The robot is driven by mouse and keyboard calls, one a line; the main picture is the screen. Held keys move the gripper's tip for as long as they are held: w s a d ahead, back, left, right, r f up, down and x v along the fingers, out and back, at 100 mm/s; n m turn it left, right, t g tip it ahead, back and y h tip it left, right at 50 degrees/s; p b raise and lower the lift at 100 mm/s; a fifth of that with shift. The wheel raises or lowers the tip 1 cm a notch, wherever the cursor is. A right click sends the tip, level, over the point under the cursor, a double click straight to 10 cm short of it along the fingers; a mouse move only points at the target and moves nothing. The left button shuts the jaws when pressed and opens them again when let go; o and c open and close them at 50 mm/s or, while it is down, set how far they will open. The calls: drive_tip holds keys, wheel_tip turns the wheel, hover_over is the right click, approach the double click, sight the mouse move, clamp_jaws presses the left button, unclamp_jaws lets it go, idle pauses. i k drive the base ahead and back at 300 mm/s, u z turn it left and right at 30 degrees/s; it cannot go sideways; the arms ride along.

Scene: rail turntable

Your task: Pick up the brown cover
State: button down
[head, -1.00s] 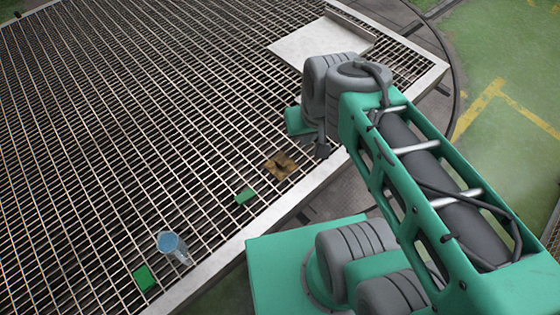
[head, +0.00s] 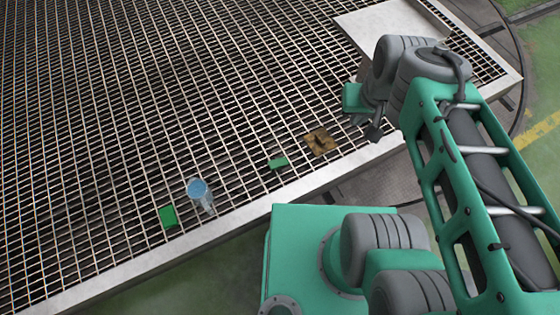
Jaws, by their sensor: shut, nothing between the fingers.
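The brown cover (head: 320,142) is a small square plate with a dark raised piece on its middle. It lies on the metal grating (head: 110,130) near the grating's front edge, with nothing over it. My gripper (head: 375,132) shows as a small dark end below the grey wrist joints, to the right of the cover and apart from it. It is shut and empty. Its fingers are small and partly hidden by my arm.
A green block (head: 278,162) lies left of the cover. Farther left are a clear cup with a bluish top (head: 199,190) and another green block (head: 168,217). The left grating is clear.

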sight(320, 141)
drive_tip(key=k, duration=0.5)
drive_tip(key=z, duration=1.45)
drive_tip(key=i, duration=1.3)
drive_tip(key=u, duration=4.55)
